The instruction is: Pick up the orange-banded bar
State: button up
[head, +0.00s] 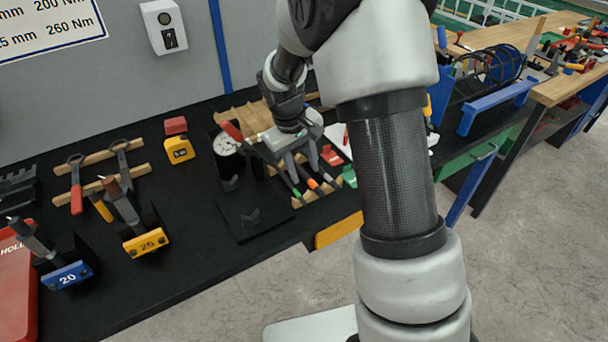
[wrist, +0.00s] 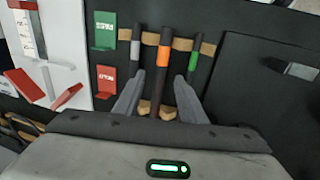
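The orange-banded bar (wrist: 163,57) is a dark bar with an orange band, lying in a notched wooden rack (wrist: 208,48) between two other dark bars. A grey-banded bar (wrist: 135,50) lies to its left and a green-banded bar (wrist: 196,47) to its right in the wrist view. My gripper (wrist: 160,77) is open and empty, with one finger on each side of the orange-banded bar. In the head view my gripper (head: 304,174) is low over the rack, and the orange band (head: 313,184) shows just below the fingers. Whether the fingers touch any bar cannot be told.
Red (wrist: 106,80) and green (wrist: 102,30) labelled blocks stand left of the rack. A black plate with a small grey block (wrist: 301,71) lies to the right. A dial gauge (head: 226,144) and yellow tape measure (head: 179,150) stand farther left on the black bench.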

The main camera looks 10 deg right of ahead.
aim_at(304, 174)
jog(key=shift+d+f, duration=0.1)
jog(key=shift+f, duration=0.3)
jog(key=shift+c, duration=0.3)
grip_shut()
jog(key=shift+r, duration=0.1)
jog(key=shift+w+r, duration=0.1)
jog(key=shift+r, duration=0.05)
notch_tip(304, 174, up, 10)
jog(key=p, duration=0.1)
jog(key=s+m+p, duration=0.3)
jog(key=s+p, duration=0.4)
jog(key=p, duration=0.2)
jog(key=shift+s+f+m+g+p, duration=0.2)
jog(key=shift+f+m+g+p, duration=0.1)
jog(key=shift+f, duration=0.05)
